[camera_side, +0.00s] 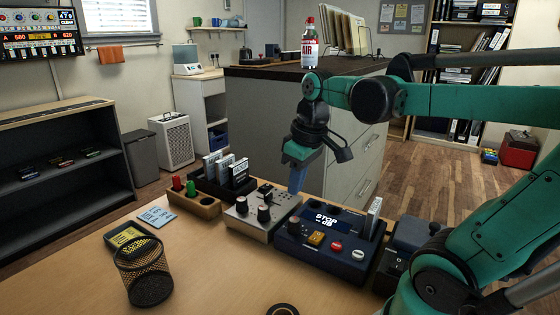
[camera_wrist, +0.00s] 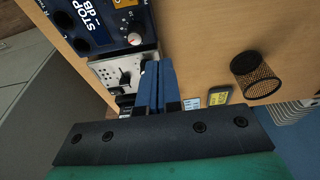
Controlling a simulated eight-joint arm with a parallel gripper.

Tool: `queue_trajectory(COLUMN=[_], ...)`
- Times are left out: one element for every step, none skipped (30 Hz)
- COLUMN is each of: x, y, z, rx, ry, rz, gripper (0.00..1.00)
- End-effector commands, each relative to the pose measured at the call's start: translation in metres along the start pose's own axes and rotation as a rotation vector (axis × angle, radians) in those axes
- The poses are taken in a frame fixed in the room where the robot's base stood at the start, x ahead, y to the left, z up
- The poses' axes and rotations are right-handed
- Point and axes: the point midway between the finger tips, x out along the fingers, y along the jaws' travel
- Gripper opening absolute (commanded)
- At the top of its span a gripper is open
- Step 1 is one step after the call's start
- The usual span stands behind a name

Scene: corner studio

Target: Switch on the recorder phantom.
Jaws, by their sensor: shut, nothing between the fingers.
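The recorder (camera_side: 330,247) is a dark blue box on the wooden desk, with a display (camera_side: 326,219) reading "STOP" and "dB". Its face carries a dark knob, an orange button (camera_side: 316,238), a red control and a white knob (camera_side: 358,254). The recorder also shows at the top left of the wrist view (camera_wrist: 107,32). I cannot tell which control is the phantom switch, or its state. My gripper (camera_side: 296,187) is shut and empty, pointing down behind the recorder's left end and the grey box. Its blue fingers also show together in the wrist view (camera_wrist: 158,66).
A grey box with knobs (camera_side: 250,226) stands left of the recorder, and a dark box (camera_side: 412,240) stands right. A card holder (camera_side: 212,187), a wooden block with red and green pieces (camera_side: 194,203) and a mesh cup (camera_side: 146,280) are further left. The front desk is mostly clear.

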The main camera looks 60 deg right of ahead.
Motion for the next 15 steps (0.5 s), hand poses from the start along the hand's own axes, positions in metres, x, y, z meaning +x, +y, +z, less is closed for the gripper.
queue_trajectory(x=[-0.007, -0.011, -0.015, -0.018, -0.021, -0.024, -0.026, -0.028, -0.029, -0.030, -0.031, -0.031, -0.031, -0.031, -0.031], y=[0.015, 0.021, 0.029, 0.034, 0.039, 0.043, 0.046, 0.049, 0.051, 0.052, 0.052, 0.052, 0.052, 0.052, 0.052], z=[0.003, 0.005, 0.009, 0.011, 0.013, 0.015, 0.017, 0.018, 0.020, 0.020, 0.021, 0.021, 0.021, 0.021, 0.021], rx=[0.013, 0.012, 0.013, 0.012, 0.010, 0.009, 0.009, 0.007, 0.006, 0.005, 0.004, 0.003, 0.002, 0.002, 0.001], ry=[-0.051, -0.079, -0.114, -0.135, -0.153, -0.173, -0.185, -0.194, -0.202, -0.207, -0.210, -0.212, -0.213, -0.212, -0.212], rz=[-0.018, -0.034, -0.056, -0.072, -0.087, -0.104, -0.115, -0.125, -0.134, -0.139, -0.143, -0.146, -0.146, -0.146, -0.146], gripper=[0.00, 0.00, 0.00, 0.00, 0.00, 0.00, 0.00, 0.00, 0.00, 0.00, 0.00, 0.00, 0.00, 0.00, 0.00])
